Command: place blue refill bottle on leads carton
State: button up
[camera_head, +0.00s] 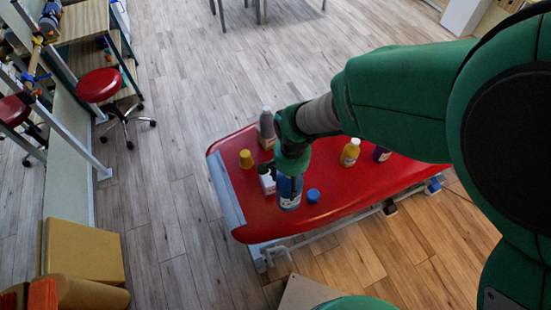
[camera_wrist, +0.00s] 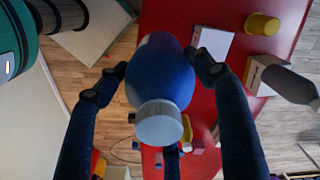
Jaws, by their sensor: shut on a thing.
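The blue refill bottle (camera_head: 289,192) is in my gripper (camera_head: 291,168), over the near left part of the red table. In the wrist view the bottle (camera_wrist: 160,75) stands between both fingers of my gripper (camera_wrist: 157,72), its grey cap (camera_wrist: 158,124) towards the camera. A small white carton (camera_head: 267,184) is just left of the bottle; its white top (camera_wrist: 214,42) shows in the wrist view. I cannot read which is the leads carton. The gap under the blue bottle is unclear.
A red stool (camera_head: 98,85) stands on the floor at left.

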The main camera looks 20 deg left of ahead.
jog(key=w+a+f, duration=0.1)
jog(key=w+a, duration=0.8)
jog(key=w, duration=0.2)
jog(key=shift+w+a+f, duration=0.15)
jog(key=shift+w+a, duration=0.05)
jog(key=shift+w, duration=0.05)
jog(key=shift+f, duration=0.1)
jog(key=shift+f+b, duration=0.3)
jog(key=shift+f, duration=1.45)
jog(key=o, duration=1.9)
jog(key=shift+s+f, duration=0.1)
jog(key=shift+o, duration=0.2)
notch_tip(320, 180, up, 12)
jog(key=shift+p, duration=0.4)
